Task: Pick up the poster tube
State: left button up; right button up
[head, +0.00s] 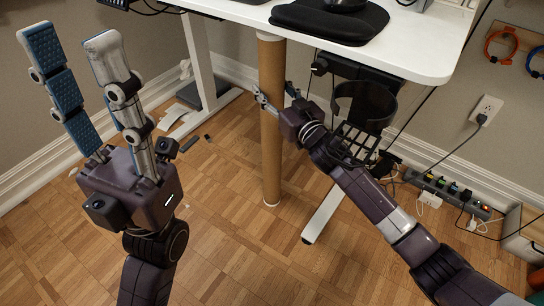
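The poster tube (271,150) is a tall brown cardboard cylinder with a pale rim at its lower end. I cannot tell whether the fingers press on the tube. My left gripper (70,48) is raised at the far left, fingers apart, open and empty, well away from the tube.
The white standing desk (415,50) overhangs the tube, with a black mat (330,22) on top. Under it are a black holder (365,105), a desk leg and cables. A power strip (445,190) lies at the right wall. The floor (225,240) left of the tube is mostly clear.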

grip_shut()
jog(key=shift+r, duration=0.1)
jog(key=shift+r, duration=0.15)
